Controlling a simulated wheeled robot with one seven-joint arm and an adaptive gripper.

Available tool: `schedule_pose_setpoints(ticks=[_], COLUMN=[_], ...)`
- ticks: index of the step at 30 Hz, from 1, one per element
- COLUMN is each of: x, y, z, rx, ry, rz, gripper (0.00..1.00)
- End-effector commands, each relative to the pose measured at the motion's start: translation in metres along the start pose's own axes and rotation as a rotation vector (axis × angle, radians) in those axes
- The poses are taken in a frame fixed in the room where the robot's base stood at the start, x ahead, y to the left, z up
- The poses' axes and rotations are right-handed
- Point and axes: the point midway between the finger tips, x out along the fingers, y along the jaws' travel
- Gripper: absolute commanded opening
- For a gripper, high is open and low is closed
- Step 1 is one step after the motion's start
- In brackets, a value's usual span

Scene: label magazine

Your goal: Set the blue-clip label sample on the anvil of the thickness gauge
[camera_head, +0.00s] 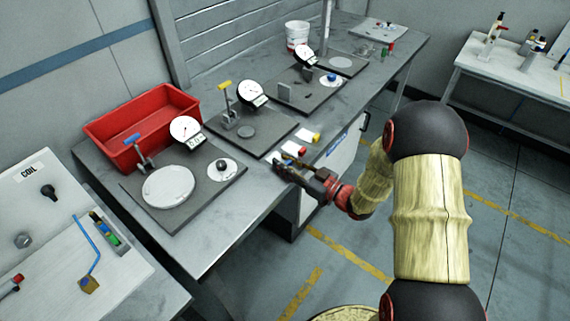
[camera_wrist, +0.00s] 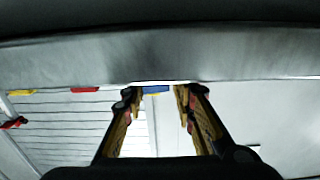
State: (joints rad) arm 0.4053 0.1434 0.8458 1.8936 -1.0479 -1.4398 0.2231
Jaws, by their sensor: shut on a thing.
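My gripper (camera_head: 287,166) is at the front edge of the grey bench, close to the small red and yellow clips. In the wrist view its fingers (camera_wrist: 156,96) are closed around the blue clip (camera_wrist: 155,89), with a white sheet below it. The blue clip is not clear in the head view. Which is the thickness gauge is not marked.
A yellow clip (camera_wrist: 21,92) and a red clip (camera_wrist: 84,89) lie left of the fingers, above a pale slatted surface. A white bucket (camera_head: 297,35) is farther back. Bare bench (camera_head: 258,189) lies along the front edge.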

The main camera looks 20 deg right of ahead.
Motion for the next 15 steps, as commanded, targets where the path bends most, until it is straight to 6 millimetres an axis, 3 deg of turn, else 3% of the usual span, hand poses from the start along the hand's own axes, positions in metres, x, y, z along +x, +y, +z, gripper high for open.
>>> schedule_pose_setpoints(ticks=[7, 8, 15], x=[-0.0001, -0.0001, -0.0002], y=[-0.0001, -0.0001, -0.0001], z=[0.0045, 0.0036, 0.0031], rx=[0.000, 0.000, 0.000], ry=[0.000, 0.000, 0.000], rz=[0.000, 0.000, 0.000], gripper=[0.14, 0.28, 0.42])
